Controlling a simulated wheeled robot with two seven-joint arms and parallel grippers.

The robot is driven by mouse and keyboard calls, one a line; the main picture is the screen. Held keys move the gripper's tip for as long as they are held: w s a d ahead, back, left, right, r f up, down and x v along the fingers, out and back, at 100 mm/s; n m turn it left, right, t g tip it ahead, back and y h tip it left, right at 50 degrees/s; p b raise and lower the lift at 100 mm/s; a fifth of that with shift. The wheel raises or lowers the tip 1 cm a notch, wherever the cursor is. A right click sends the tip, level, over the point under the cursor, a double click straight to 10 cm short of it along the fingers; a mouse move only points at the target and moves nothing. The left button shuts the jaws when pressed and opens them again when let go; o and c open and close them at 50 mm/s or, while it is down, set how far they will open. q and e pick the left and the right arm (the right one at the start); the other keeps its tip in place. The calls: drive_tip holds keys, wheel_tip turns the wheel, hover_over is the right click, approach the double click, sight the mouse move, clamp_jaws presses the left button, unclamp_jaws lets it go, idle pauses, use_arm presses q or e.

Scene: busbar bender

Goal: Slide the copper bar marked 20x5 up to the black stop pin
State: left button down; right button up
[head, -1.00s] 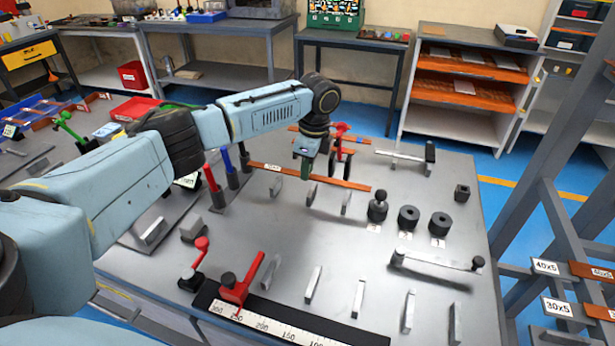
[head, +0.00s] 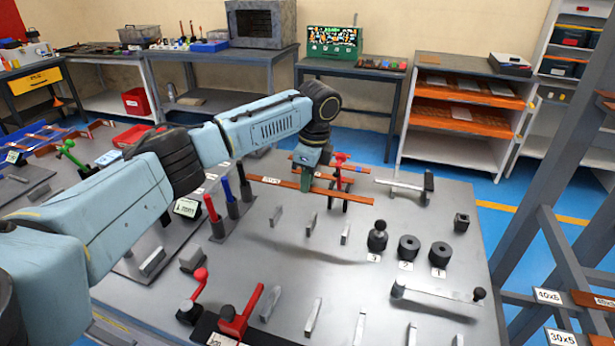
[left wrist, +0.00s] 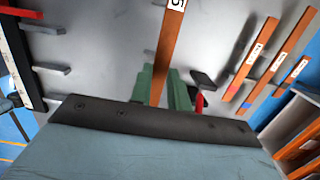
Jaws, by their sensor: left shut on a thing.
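A copper bar (head: 350,200) with a white label lies crosswise at the back middle of the grey bench. The label is too small to read surely in the head view. My left gripper (head: 306,182) is shut on this bar near its middle. In the left wrist view its green fingers (left wrist: 165,88) sit either side of the bar (left wrist: 166,50), and only a "5" shows at the label's end. I cannot tell whether the bar touches the bench. I cannot pick out the black stop pin for certain. My right gripper is not in view.
Several upright grey plates (head: 311,225) stand in front of the bar. A red clamp (head: 341,158) stands just behind it. Other labelled copper bars (left wrist: 262,65) lie nearby in the left wrist view. Black weights (head: 408,247) stand to the right.

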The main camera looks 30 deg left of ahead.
use_arm(q)
hover_over(312, 220)
drive_tip(key=a, duration=0.1)
drive_tip(key=shift+f, duration=2.2)
drive_tip(key=shift+a+f+b, duration=0.1)
drive_tip(key=shift+f+b, duration=0.2)
drive_tip(key=shift+f, duration=1.95)
drive_tip(key=shift+f, duration=0.2)
drive_tip(key=shift+w+d, duration=0.1)
drive_tip(key=shift+d, duration=0.4)
drive_tip(key=c, duration=1.3)
unclamp_jaws()
drive_tip(key=shift+o, duration=0.2)
drive_tip(key=r, duration=0.4)
drive_tip(key=d+r+p, duration=0.1)
drive_tip(key=r, duration=0.4)
drive_tip(key=r+p, duration=0.1)
drive_tip(key=r, duration=0.3)
drive_tip(key=shift+w+d+r, duration=0.2)
drive_tip(key=shift+d, duration=0.1)
